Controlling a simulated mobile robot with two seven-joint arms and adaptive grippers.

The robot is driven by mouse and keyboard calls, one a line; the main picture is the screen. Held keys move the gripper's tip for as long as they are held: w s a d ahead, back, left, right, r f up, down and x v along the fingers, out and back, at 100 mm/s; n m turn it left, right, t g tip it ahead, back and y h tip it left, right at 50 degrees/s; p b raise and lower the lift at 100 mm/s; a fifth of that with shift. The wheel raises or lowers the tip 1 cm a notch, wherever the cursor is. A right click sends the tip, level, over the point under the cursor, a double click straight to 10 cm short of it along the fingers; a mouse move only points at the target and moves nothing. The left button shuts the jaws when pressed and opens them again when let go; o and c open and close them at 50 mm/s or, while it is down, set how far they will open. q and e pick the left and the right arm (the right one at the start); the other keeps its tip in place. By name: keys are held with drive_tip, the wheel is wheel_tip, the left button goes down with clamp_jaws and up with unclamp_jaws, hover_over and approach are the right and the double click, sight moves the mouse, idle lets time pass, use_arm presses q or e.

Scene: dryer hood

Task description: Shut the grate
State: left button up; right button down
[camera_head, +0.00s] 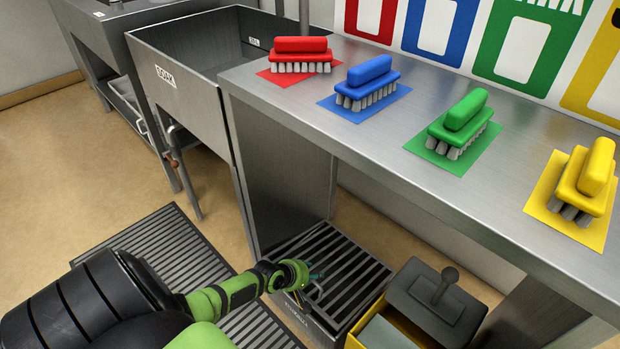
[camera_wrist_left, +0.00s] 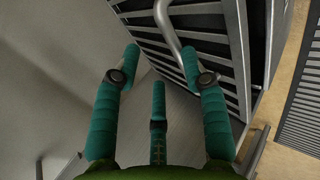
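The dark slatted grate (camera_head: 340,262) is at a metal box under the counter in the head view. Its slats (camera_wrist_left: 205,42) fill the upper right of the left wrist view. I cannot tell how far open it stands. A bent silver handle (camera_wrist_left: 170,32) runs down in front of the slats. My left gripper (camera_head: 314,284) is at the box's near edge. In the wrist view my left gripper (camera_wrist_left: 160,58) has its teal fingers spread, with the handle's lower end between the tips, close to the right finger. Contact is unclear. My right gripper is out of view.
A yellow bin (camera_head: 375,332) with a dark lid stands close right of the grate. The steel counter (camera_head: 400,155) overhangs it, carrying red, blue, green and yellow brushes. A slatted floor mat (camera_head: 165,250) lies left, below a soak sink (camera_head: 185,85). The floor by the sink is clear.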

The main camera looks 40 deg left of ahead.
use_arm(q)
drive_tip(key=shift+s, duration=0.1)
drive_tip(key=shift+s+r, duration=0.35)
drive_tip(key=shift+r, duration=0.05)
drive_tip(key=v, duration=1)
drive_tip(key=shift+s+r, duration=0.2)
drive_tip(key=shift+r, duration=0.2)
drive_tip(key=shift+a, duration=0.1)
